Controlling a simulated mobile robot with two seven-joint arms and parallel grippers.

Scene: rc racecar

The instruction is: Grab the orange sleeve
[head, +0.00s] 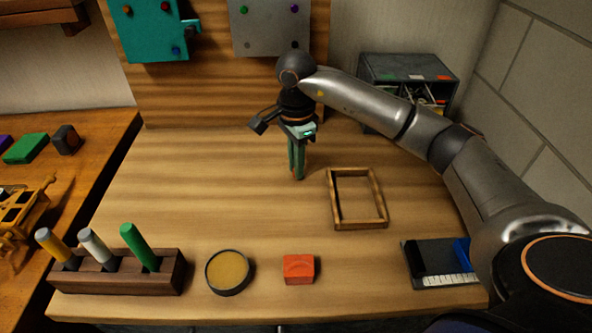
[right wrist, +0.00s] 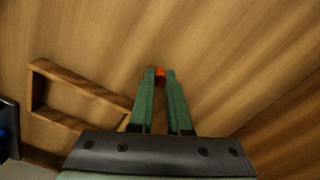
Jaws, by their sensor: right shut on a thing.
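The orange sleeve (right wrist: 160,73) is a small orange piece between the fingertips of my right gripper (right wrist: 161,75) in the right wrist view. My right gripper is shut on it, and the green fingers hide most of it. In the head view my right gripper (head: 297,176) points down over the back middle of the wooden table, with its fingertips close to the surface. I cannot tell whether the sleeve touches the table. My left gripper is not in view.
A wooden frame (head: 335,205) lies right of the gripper. An orange-red block (head: 298,268), a round dish (head: 229,270) and a dark rack (head: 170,278) with several pegs stand in front. A grey drawer box (head: 405,66) is at the back right. The table around the fingertips is clear.

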